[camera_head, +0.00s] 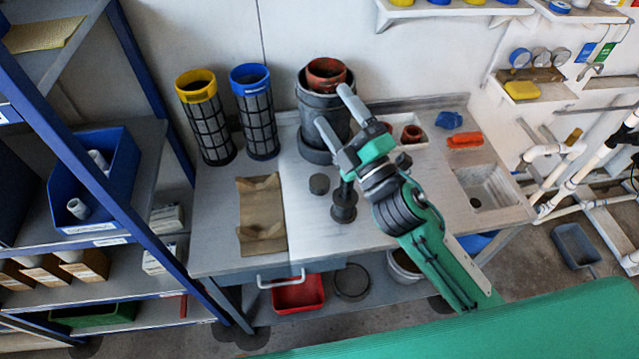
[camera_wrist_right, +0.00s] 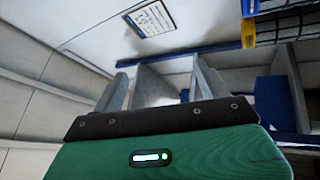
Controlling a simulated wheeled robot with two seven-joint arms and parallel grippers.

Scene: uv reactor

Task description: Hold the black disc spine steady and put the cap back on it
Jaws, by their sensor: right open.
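The black disc spine (camera_head: 344,206) stands upright on the bench, a dark post on round discs. Its upper end is partly hidden behind my right gripper and wrist. A small dark round piece, which looks like the cap (camera_head: 319,184), lies on the bench just left of the spine, apart from it. My right gripper (camera_head: 332,105) is open, with its fingers spread above and behind the spine, in front of a large grey cylinder. Its fingers also show in the right wrist view (camera_wrist_right: 160,82), with nothing between them. My left gripper is not in view.
The grey cylinder (camera_head: 316,116) with a red-brown ring stands at the back, close to my right gripper. A yellow-topped filter basket (camera_head: 207,125) and a blue-topped one (camera_head: 258,120) stand left of it. A brown sheet (camera_head: 261,215) lies on the bench. A sink (camera_head: 486,187) is at the right.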

